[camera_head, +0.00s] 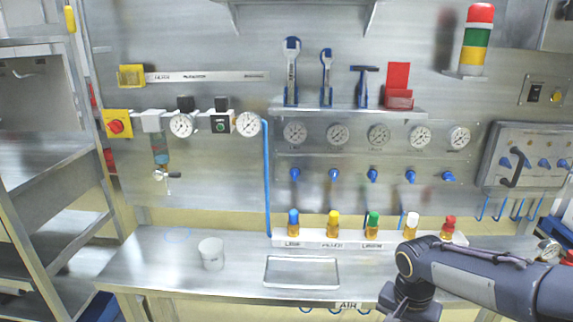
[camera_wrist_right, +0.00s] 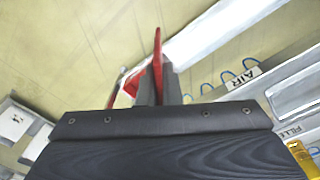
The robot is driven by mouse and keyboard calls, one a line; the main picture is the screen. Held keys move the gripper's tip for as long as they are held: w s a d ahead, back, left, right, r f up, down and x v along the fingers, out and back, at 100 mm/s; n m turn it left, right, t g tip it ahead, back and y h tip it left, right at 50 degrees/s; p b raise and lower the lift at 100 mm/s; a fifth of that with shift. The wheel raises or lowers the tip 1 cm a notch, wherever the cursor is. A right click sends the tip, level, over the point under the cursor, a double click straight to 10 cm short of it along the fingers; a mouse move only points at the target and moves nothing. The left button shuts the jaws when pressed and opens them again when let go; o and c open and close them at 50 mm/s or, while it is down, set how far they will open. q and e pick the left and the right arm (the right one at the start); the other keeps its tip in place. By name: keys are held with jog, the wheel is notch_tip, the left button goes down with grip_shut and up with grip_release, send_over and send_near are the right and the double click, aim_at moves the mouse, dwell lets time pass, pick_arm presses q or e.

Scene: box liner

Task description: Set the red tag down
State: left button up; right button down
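My right arm (camera_head: 470,275) comes in from the right in the head view, low in front of the bench; its fingertips are out of that frame. In the right wrist view my right gripper (camera_wrist_right: 159,88) is shut on a thin red piece, the red tag (camera_wrist_right: 157,48), seen nearly edge-on between the fingers. More red (camera_wrist_right: 131,85) shows to the left of the fingers, partly hidden. The bench edge and its AIR label are off to the right of the gripper in the wrist view. My left gripper is in neither view.
A metal bench (camera_head: 130,262) carries a white cup (camera_head: 211,254), a shallow tray (camera_head: 302,271) and a rack of bottles with coloured caps (camera_head: 333,242). A wall shelf (camera_head: 350,111) holds tools and a red holder (camera_head: 398,88). Bare bench lies around the cup.

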jog(key=w+a+f+n, duration=0.2)
jog(key=f+n, duration=0.2)
jog(key=f, duration=0.2)
jog(key=w+a+f+n, duration=0.3)
jog(key=f+n, duration=0.1)
jog(key=f, duration=0.3)
jog(key=shift+a, duration=0.35)
